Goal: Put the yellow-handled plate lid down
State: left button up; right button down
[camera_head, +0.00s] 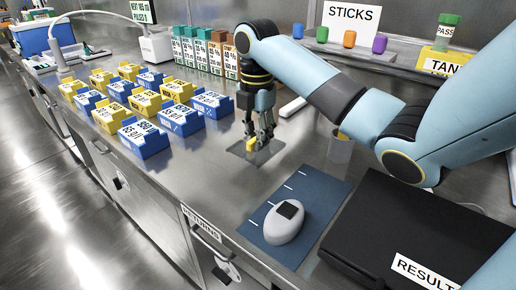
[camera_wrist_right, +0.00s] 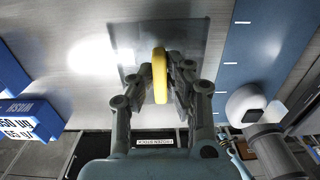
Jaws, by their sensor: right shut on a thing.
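The plate lid is a clear, greyish square sheet (camera_head: 240,149) with a yellow handle (camera_head: 251,145). In the head view it is at the steel counter just beyond the blue mat. My right gripper (camera_head: 260,138) points down and is shut on the yellow handle. In the right wrist view the handle (camera_wrist_right: 159,75) stands between the fingers (camera_wrist_right: 160,82), and the clear sheet (camera_wrist_right: 130,50) spreads out behind it. The sheet looks level and close to the counter; I cannot tell whether it touches. My left gripper is not in view.
Several blue and yellow labelled blocks (camera_head: 145,139) stand left of the lid. A blue mat (camera_head: 317,190) with a grey mouse-like device (camera_head: 284,224) lies in front, beside a black case (camera_head: 400,220). Labelled boxes (camera_head: 204,55) stand behind. Bare counter (camera_head: 205,165) surrounds the lid.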

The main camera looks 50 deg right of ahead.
jog(key=shift+f, duration=2)
jog(key=shift+f, duration=0.1)
jog(key=c, duration=1.3)
grip_release()
